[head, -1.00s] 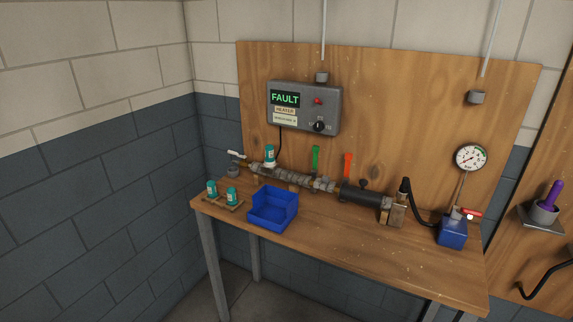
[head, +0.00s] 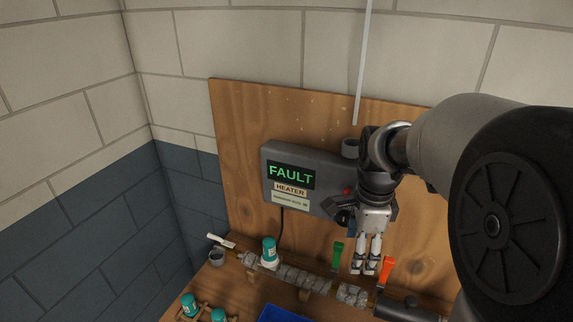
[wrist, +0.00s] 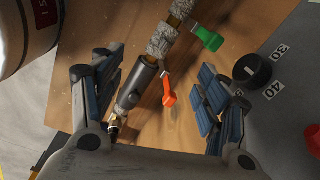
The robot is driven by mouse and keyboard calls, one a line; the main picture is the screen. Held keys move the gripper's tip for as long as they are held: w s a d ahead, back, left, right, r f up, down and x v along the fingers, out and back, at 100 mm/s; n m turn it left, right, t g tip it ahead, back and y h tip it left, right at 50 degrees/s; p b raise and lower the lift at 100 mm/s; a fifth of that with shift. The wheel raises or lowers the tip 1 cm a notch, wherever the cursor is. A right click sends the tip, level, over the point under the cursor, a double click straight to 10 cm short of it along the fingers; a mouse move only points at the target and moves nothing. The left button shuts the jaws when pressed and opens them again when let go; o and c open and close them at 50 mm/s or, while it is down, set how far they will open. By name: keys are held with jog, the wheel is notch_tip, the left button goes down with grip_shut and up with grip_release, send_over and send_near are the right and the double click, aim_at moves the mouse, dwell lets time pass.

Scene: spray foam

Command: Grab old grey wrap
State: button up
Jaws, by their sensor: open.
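The old grey wrap (head: 290,275) is a rough, mottled grey covering around the horizontal pipe, with another length (head: 352,294) between the green and orange handles. In the wrist view, grey wrap (wrist: 163,40) shows on the pipe at the top middle. My gripper (head: 366,268) points down in front of the wooden board, near the orange handle. In the wrist view my gripper (wrist: 158,68) has its two fingers wide apart, with nothing between them touching the pads. The pipe and wrap appear beyond the fingertips.
A green handle (head: 338,254) and an orange handle (head: 387,269) stand up by the pipe. A teal-labelled bottle (head: 269,250) is upright at the wrap's left. The grey FAULT heater box (head: 290,180) is on the board behind. A blue bin (head: 285,314) is in front.

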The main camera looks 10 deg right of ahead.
jog(key=w+d+m+p, duration=0.1)
jog(key=d+m, duration=0.1)
jog(key=m, duration=0.1)
jog(key=b, duration=0.6)
send_near(355, 286)
jog(key=shift+g, duration=0.3)
jog(key=f, duration=1)
jog(key=shift+w+f, duration=0.2)
jog(key=shift+f, duration=0.05)
jog(key=shift+r+p, duration=0.1)
jog(key=shift+p, duration=0.2)
jog(key=shift+c, duration=0.5)
jog(key=c, duration=0.9)
jog(key=shift+o, duration=0.2)
